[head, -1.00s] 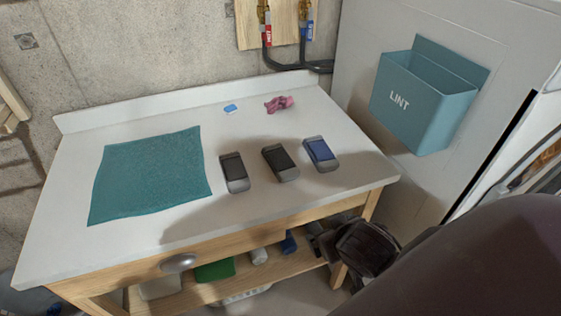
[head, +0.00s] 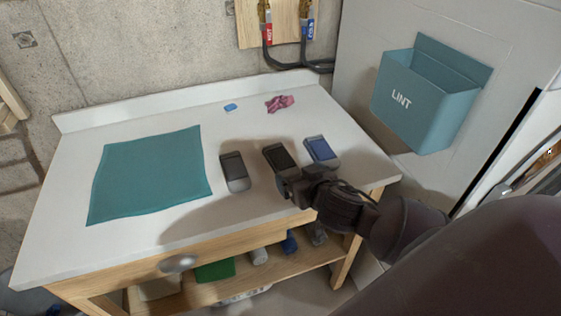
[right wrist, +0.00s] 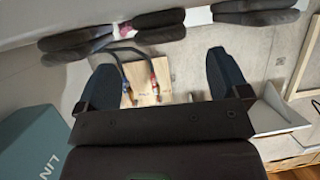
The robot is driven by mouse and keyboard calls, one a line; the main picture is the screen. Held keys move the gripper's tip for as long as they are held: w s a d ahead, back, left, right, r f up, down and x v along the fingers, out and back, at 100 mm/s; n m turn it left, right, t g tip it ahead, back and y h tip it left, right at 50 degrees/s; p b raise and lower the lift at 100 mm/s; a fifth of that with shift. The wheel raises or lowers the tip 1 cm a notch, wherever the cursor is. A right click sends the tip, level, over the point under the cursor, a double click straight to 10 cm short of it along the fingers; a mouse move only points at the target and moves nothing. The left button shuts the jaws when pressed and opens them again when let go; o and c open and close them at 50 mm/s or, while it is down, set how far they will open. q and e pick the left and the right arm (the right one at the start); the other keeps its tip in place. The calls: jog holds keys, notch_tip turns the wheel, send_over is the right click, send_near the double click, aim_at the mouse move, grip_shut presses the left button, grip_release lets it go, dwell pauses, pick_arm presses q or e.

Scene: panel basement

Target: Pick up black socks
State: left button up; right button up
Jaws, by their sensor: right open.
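Three folded sock bundles lie in a row on the white worktop in the head view. The middle, black pair (head: 278,156) is between a dark grey pair (head: 234,171) on its left and a blue pair (head: 321,151) on its right. My right gripper (head: 292,186) is open and empty, at the near end of the black pair, covering a little of it. I cannot tell whether they touch. In the right wrist view the open fingers (right wrist: 163,80) have dark sock shapes (right wrist: 255,11) beyond them at the top edge. My left gripper is out of view.
The worktop (head: 150,240) also holds a teal cloth (head: 150,175) at left, a pink crumpled cloth (head: 280,103) and a small blue item (head: 230,107) at the back. A teal LINT bin (head: 425,100) hangs at right. A lower shelf (head: 205,290) holds several items.

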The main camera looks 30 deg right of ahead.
aim_at(291, 172)
jog(key=x, duration=0.5)
jog(key=shift+s+a+f+b, duration=0.15)
jog(key=shift+a+f+b, duration=0.05)
jog(key=shift+f+b, duration=0.15)
jog(key=shift+w, duration=0.25)
jog(key=shift+c, duration=1)
jog(key=c, duration=0.8)
